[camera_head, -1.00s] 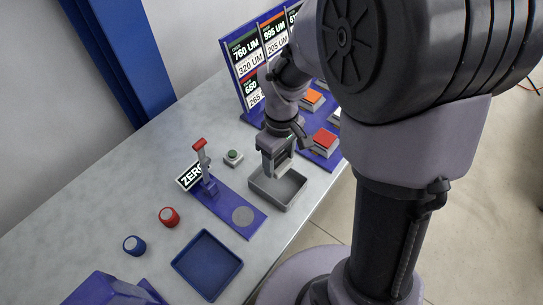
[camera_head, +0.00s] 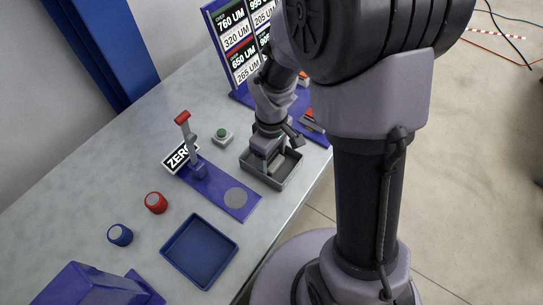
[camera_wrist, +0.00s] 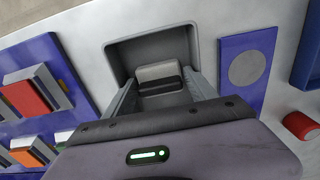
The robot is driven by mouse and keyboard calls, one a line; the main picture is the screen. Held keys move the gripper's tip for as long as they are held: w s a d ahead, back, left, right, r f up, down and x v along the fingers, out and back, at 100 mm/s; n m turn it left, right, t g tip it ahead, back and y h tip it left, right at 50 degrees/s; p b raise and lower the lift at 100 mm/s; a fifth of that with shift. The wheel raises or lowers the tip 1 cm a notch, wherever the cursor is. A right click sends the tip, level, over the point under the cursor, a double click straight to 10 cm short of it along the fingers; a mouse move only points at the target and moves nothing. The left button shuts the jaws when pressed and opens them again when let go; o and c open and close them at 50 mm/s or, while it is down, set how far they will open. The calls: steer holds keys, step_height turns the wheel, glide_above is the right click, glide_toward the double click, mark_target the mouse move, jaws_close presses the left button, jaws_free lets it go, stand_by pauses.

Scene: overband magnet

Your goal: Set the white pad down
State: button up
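The white pad (camera_wrist: 158,72) shows in the wrist view as a pale block with a dark band across it. It is between the two fingers of my gripper (camera_wrist: 161,84), with no clear gap at its sides, so the gripper looks shut on it. My gripper is low inside the grey tray (camera_wrist: 124,52), whose walls surround the fingers. In the head view my gripper (camera_head: 265,163) points down into the same grey tray (camera_head: 277,183). The pad is hidden there, and whether it touches the tray floor cannot be told.
A blue plate with a grey disc (camera_head: 236,198), a red-topped lever (camera_head: 187,128) and a ZERO sign (camera_head: 181,158) stands left of the tray.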

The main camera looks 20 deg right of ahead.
steer(key=shift+r, duration=0.1)
step_height(320, 180, up, 12)
steer(key=p, duration=0.7)
steer(key=s+a+r+m+t+y, duration=0.1)
steer(key=s+a+r+m+t, duration=0.1)
steer(key=s+r+m, duration=0.3)
steer(key=s+a+r+m+t+y, duration=0.1)
steer(key=s+a+r+m+t, duration=0.1)
steer(key=s+r+m, duration=0.4)
step_height(320, 180, up, 5)
steer(key=shift+s+r+m+t, duration=0.1)
steer(key=shift+s+m+t, duration=0.2)
steer(key=shift+s+t, duration=0.6)
